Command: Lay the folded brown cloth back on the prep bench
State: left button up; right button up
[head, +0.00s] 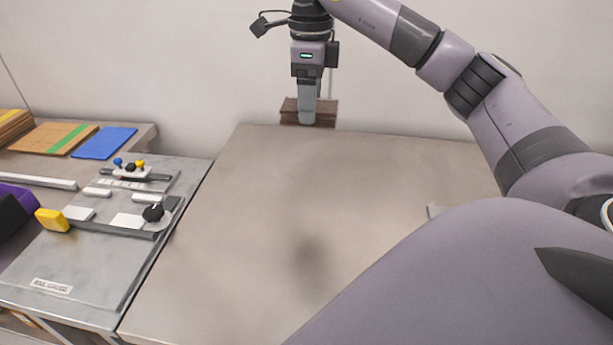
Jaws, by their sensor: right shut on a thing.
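The folded brown cloth (290,112) is at the far edge of the bare grey-brown bench (260,220), close to the back wall. My right gripper (307,118) points straight down and is shut on the cloth, its fingers covering the cloth's middle. I cannot tell whether the cloth touches the bench top or is held just above it. My left gripper is not in view.
A metal fixture plate (75,265) with clamps and a black knob (153,212) stands left of the bench. The bench's middle is clear.

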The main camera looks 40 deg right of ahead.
notch_tip(320, 180, down, 15)
jog(key=b, duration=0.3)
jog(key=shift+b, duration=0.4)
notch_tip(320, 180, down, 5)
jog(key=shift+f, duration=0.15)
jog(key=o, duration=1)
